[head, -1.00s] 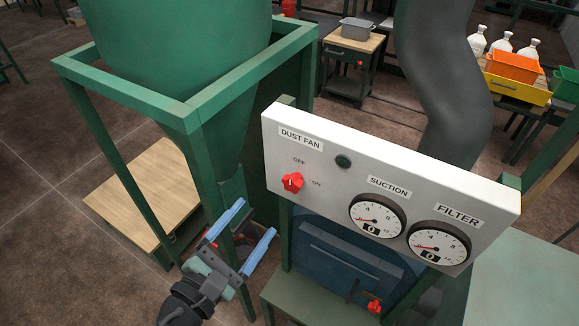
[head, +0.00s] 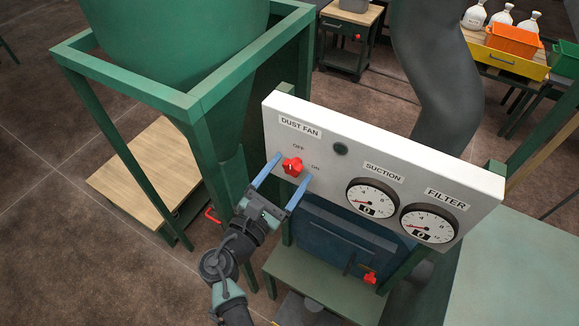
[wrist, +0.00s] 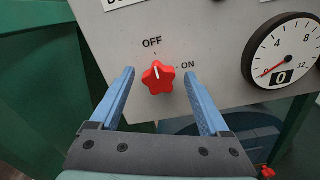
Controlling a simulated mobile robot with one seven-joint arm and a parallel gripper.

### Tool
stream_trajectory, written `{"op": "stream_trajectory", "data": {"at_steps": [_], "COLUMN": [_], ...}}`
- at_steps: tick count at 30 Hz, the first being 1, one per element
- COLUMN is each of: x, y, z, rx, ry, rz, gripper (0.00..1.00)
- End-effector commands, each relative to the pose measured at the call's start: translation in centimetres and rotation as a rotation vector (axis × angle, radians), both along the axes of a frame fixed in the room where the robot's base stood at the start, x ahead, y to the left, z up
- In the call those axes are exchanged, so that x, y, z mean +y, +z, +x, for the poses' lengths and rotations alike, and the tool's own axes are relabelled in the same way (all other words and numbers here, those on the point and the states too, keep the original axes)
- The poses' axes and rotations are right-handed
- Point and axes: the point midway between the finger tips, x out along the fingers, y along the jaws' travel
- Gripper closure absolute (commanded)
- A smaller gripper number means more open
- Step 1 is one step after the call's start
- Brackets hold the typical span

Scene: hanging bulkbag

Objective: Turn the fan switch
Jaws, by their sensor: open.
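The fan switch is a red star-shaped knob (head: 292,166) on the white panel (head: 400,163), under the DUST FAN label. In the wrist view the knob (wrist: 158,77) has a white mark pointing up to OFF; ON is printed to its right. My gripper (head: 288,168) is open, its blue fingers spread to the left and right of the knob. In the wrist view the fingers (wrist: 160,74) flank the knob with gaps on both sides. I cannot tell how far the fingertips are from the panel.
The suction gauge (head: 373,199) and filter gauge (head: 429,224) sit to the right, both reading near 0. A dark round lamp (head: 340,149) is right of the knob. A green frame (head: 190,103) with a hopper stands at left. A red handle (head: 370,278) is below the panel.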

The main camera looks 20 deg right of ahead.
Motion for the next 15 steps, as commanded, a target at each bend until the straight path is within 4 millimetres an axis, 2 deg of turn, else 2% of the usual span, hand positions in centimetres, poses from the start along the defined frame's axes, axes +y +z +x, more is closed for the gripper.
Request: {"op": "stream_trajectory", "data": {"at_steps": [11,15], "x": [-0.5,-0.49], "y": [-0.02,-0.02], "z": [0.38,0.37], "rx": [0.0,0.0], "ry": [0.0,0.0], "rz": [0.001,0.001], "gripper": [0.2,0.45]}}
